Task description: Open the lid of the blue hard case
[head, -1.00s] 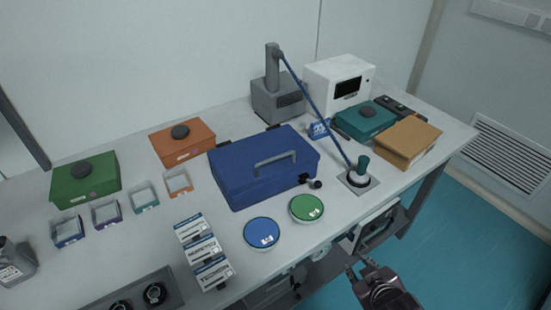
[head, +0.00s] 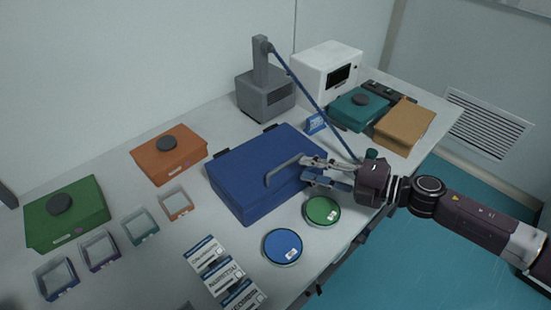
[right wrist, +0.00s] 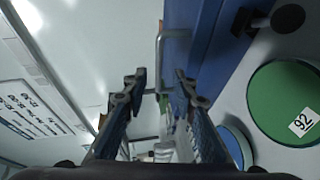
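The blue hard case (head: 235,184) lies on the table with its lid shut. Its grey handle (head: 283,167) is on the near side. My right gripper (head: 305,170) is at the right end of the handle, with its fingers spread apart. In the right wrist view, the open fingers (right wrist: 160,85) point at the grey handle (right wrist: 160,52), whose near part shows in the gap between them. I cannot tell whether a finger touches the handle. My left gripper is out of view.
A green round dish (head: 321,211) and a blue one (head: 282,246) lie in front of the case. A grey device (head: 265,97) with a blue cable stands behind it. Orange (head: 168,154) and green (head: 66,213) boxes are at left; small labelled boxes (head: 222,270) are in front.

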